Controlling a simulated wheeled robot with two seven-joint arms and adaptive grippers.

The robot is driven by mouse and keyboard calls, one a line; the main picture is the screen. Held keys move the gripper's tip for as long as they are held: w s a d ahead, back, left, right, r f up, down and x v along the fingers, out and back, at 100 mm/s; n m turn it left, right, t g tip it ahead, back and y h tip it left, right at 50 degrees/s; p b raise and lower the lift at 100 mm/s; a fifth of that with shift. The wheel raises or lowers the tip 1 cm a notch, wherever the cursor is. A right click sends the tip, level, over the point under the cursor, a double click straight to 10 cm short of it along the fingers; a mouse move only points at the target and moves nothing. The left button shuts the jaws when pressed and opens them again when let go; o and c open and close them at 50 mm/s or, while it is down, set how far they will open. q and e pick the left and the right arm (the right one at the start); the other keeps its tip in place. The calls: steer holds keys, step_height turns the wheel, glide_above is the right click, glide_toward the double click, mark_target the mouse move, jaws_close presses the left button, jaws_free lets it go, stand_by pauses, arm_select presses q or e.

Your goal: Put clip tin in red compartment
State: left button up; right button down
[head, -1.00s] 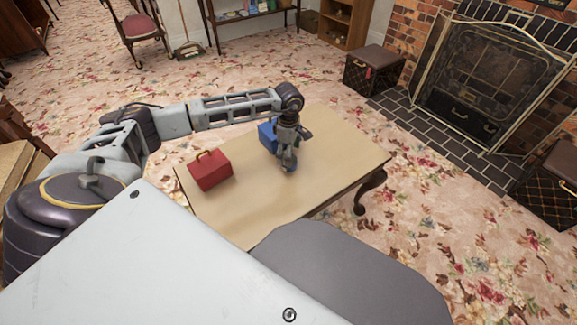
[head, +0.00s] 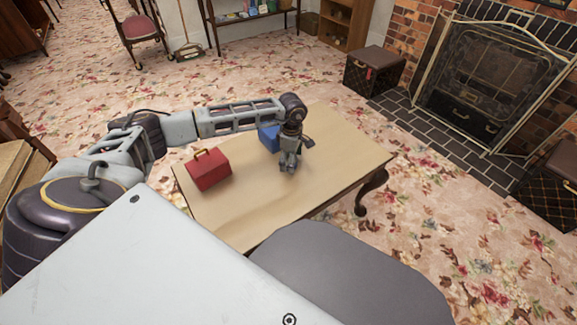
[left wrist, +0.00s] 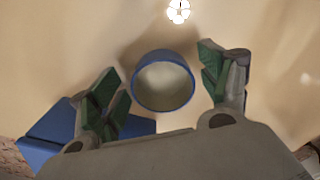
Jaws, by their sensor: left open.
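The clip tin (left wrist: 163,80) appears in the left wrist view as a round tin with a blue rim and a pale inside or top. It lies on the tabletop. My left gripper (head: 289,167) is over the middle of the table. Its open fingers stand on either side of the tin, with a gap to each. In the head view the tin is hidden by the gripper, or too small to tell. A red box (head: 209,171) with a tan handle stands on the table's left part; no open compartment shows in it. My right gripper is out of view.
A blue box (head: 268,137) stands on the table just behind my gripper; its edge also shows in the left wrist view (left wrist: 48,132). The wooden table (head: 335,155) is clear on its right and front. A brick fireplace with a screen stands far right.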

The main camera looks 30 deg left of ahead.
arm_select(q)
steer(key=shift+f, duration=0.4)
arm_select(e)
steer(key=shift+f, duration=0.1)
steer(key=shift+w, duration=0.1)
arm_select(q)
steer(key=c, duration=1)
steer(key=shift+r, duration=0.15)
